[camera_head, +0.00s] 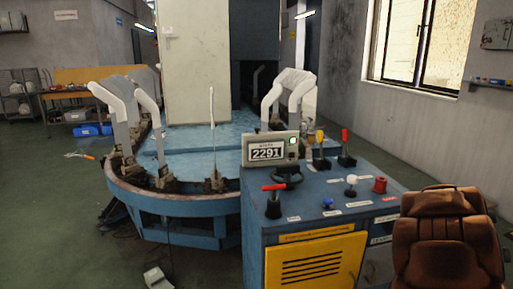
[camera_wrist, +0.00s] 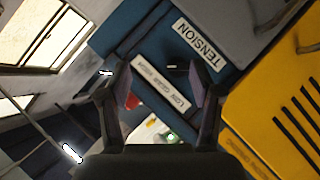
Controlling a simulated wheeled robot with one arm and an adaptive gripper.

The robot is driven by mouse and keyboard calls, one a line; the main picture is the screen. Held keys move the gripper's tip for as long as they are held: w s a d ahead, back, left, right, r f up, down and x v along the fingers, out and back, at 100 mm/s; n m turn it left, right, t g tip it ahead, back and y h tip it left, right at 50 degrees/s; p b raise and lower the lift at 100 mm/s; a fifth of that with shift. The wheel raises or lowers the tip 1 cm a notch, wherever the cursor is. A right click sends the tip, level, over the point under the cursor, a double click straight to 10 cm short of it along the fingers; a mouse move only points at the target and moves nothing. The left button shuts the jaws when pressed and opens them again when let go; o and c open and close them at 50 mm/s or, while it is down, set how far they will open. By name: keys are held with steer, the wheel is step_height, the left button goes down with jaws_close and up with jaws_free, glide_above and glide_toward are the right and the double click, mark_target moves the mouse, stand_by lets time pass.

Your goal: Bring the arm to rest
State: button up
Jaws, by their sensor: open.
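My gripper (camera_wrist: 163,78) shows in the wrist view with its two dark fingers spread apart and nothing between them. Behind the fingers is the blue control console (camera_wrist: 108,32), seen tilted, with a "TENSION" label (camera_wrist: 197,44) and a second white label (camera_wrist: 161,82). I cannot tell how far the fingertips are from the console. In the head view the console (camera_head: 253,232) stands at front centre-right, with a display reading 2291 (camera_head: 266,153) and several levers and knobs. My gripper does not show in the head view.
A round boarding machine (camera_head: 185,205) with upright white forms stands left of and behind the console. A brown chair (camera_head: 445,240) is at the front right. A grey foot pedal (camera_head: 157,278) lies on the floor. The green floor at left is mostly clear.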

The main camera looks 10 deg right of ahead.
steer(key=s+a+m+g+y, duration=0.1)
steer(key=s+a+m+g, duration=0.15)
steer(key=s+a, duration=0.45)
steer(key=s+a+m+g+y, duration=0.1)
steer(key=s+a+g, duration=0.2)
steer(key=a, duration=0.9)
steer(key=s+a+m+g+y, duration=0.1)
steer(key=s+a+m+g, duration=0.15)
steer(key=s+a, duration=0.45)
steer(key=s+a+r+n+g+y, duration=0.1)
steer(key=s+a+g+y, duration=0.15)
steer(key=s+a, duration=0.55)
steer(key=s+a+r+g+y, duration=0.1)
steer(key=s+a+g, duration=0.2)
steer(key=s+a, duration=0.55)
steer(key=s+a+p+v, duration=0.1)
steer(key=p+v, duration=1)
steer(key=s+a+p+v, duration=0.1)
steer(key=s+p+v, duration=0.1)
steer(key=p+v, duration=0.8)
step_height(320, 180, up, 2)
steer(key=shift+r+t+p, duration=0.1)
steer(key=shift+t+p, duration=0.25)
steer(key=shift+p, duration=0.05)
steer(key=shift+a, duration=0.1)
steer(key=shift+c, duration=0.4)
